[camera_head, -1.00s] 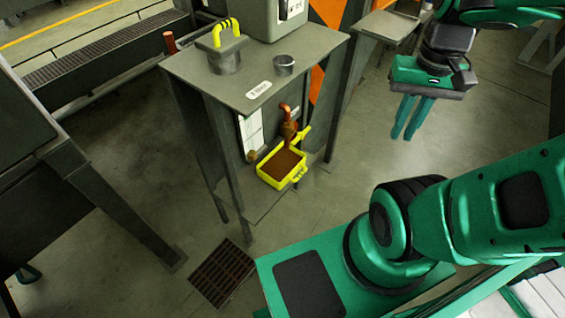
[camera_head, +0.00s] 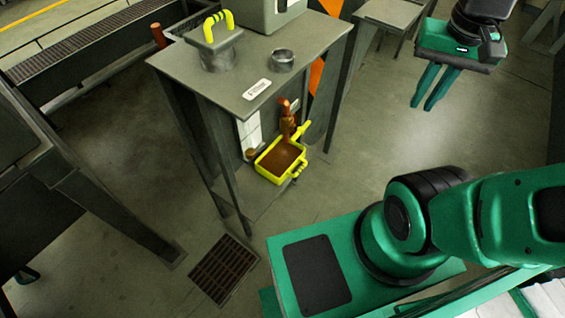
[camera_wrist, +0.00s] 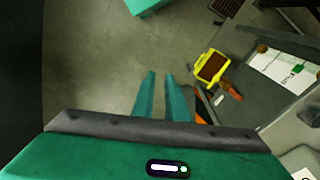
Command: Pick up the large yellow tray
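The large yellow tray (camera_head: 268,174) sits under a brown spout on the lower part of a grey machine stand, and brown material covers its inside. Yellow handles stick out at its sides. It also shows in the wrist view (camera_wrist: 211,68), right of and beyond my fingertips. My gripper (camera_head: 424,106) is at the upper right in the head view, well to the right of the tray and apart from it. Its two teal fingers point down with a gap between them, and nothing is held. The fingers also show in the wrist view (camera_wrist: 160,76).
The grey stand's top (camera_head: 235,75) overhangs the tray and carries a yellow-handled lid (camera_head: 218,50) and a metal cup (camera_head: 283,61). A brown spout (camera_head: 287,118) hangs above the tray. A floor grate (camera_head: 223,269) lies in front. Floor between gripper and stand is clear.

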